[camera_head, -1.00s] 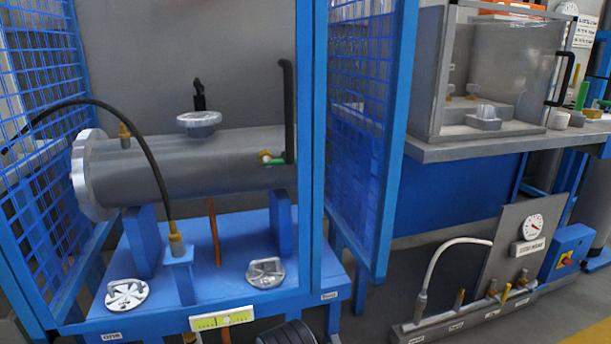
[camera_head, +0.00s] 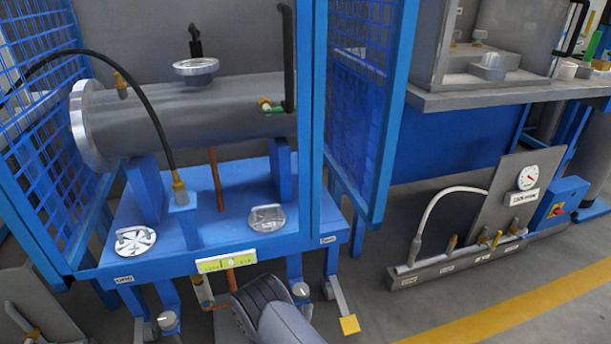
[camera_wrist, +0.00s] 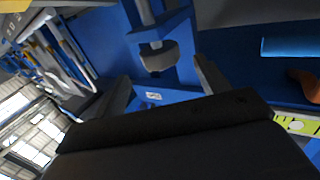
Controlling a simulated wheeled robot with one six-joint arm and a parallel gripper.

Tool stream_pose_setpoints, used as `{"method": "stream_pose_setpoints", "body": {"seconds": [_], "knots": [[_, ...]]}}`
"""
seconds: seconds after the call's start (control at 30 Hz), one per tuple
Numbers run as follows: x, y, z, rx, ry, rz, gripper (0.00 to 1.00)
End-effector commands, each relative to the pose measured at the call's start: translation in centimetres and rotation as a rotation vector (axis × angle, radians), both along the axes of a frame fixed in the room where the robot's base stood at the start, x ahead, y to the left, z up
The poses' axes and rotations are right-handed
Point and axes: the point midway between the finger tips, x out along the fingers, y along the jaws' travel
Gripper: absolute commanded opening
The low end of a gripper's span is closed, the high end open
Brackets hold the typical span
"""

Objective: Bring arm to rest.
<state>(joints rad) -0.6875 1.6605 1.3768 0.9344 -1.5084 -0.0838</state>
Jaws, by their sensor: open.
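My gripper (camera_wrist: 163,84) shows in the wrist view as two dark fingers standing apart beyond a wide black body. It is open, with nothing between the fingers. In the head view, part of my arm, dark and ribbed with a grey link, rises from the bottom edge in front of the blue bench. The fingers cannot be made out there. The grey flanged shell (camera_head: 200,112) lies horizontally on blue supports above the blue bench (camera_head: 235,190).
A blue mesh door (camera_head: 360,120) stands open right of the bench. A black hose (camera_head: 140,95) arches at the left. A yellow-green level gauge (camera_head: 226,261) is on the bench front. A grey manifold (camera_head: 440,262) with a white hose sits on the floor at right. Floor between is clear.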

Motion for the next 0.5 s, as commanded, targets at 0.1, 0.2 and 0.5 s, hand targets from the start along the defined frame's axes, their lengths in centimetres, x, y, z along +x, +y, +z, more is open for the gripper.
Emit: {"method": "stream_pose_setpoints", "body": {"seconds": [0.1,0.2,0.5], "knots": [[2.4,-0.7,-0.2,0.002,-0.004,-0.005,0.71],[4.3,-1.2,-0.3,0.002,-0.004,-0.005,0.71],[7.0,-1.9,0.0,-0.002,0.001,0.076,0.71]]}}
